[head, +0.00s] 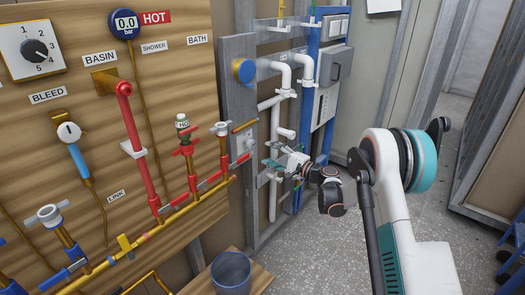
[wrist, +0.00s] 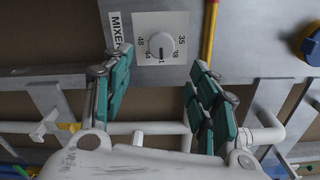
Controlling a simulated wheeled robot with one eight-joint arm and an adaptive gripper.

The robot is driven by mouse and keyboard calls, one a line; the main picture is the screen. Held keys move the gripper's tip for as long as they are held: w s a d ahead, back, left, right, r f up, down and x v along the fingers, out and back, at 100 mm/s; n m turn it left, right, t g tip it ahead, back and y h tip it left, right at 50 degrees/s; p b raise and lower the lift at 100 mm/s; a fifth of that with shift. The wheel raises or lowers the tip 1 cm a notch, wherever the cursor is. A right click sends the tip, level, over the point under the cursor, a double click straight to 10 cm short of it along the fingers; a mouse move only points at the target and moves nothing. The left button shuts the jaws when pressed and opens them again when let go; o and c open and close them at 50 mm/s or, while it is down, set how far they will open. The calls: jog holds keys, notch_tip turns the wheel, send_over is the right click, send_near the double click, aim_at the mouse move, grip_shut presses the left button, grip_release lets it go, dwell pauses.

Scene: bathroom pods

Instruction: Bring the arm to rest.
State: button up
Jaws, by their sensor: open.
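My gripper (head: 283,163) is in the middle of the head view, at the end of my white and teal arm. It is in front of the white pipes beside the wooden panel. In the wrist view the two green-padded fingers (wrist: 160,75) stand wide apart with nothing between them. A mixer dial (wrist: 161,46) on a grey plate shows beyond the fingertips, between them. I cannot tell whether the gripper touches any pipe.
The wooden panel (head: 75,90) on the left carries red pipes, valves and a gauge (head: 126,24). White pipes (head: 275,125) and a blue-framed unit (head: 325,85) stand behind the gripper. A bucket (head: 231,272) is below. Grey floor (head: 330,250) lies open near my arm.

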jog(key=shift+v, duration=0.8)
jog(key=s+d+r+n+g+h, duration=0.35)
jog(key=s+r+n+h, duration=0.25)
jog(key=s+r, duration=1.25)
jog(key=s+d+f+n+h, duration=0.1)
jog(key=s+d, duration=0.3)
jog(key=s, duration=0.6)
jog(key=s+d+f+n+h, duration=0.2)
jog(key=s+d+f+h, duration=0.1)
jog(key=s, duration=0.8)
jog(key=s+d+f+n+h, duration=0.1)
jog(key=s+d+f+h, duration=0.1)
jog(key=s+d+h, duration=0.2)
jog(key=s+d, duration=0.3)
jog(key=s, duration=0.3)
jog(key=shift+s+n, duration=0.3)
jog(key=shift+s, duration=0.05)
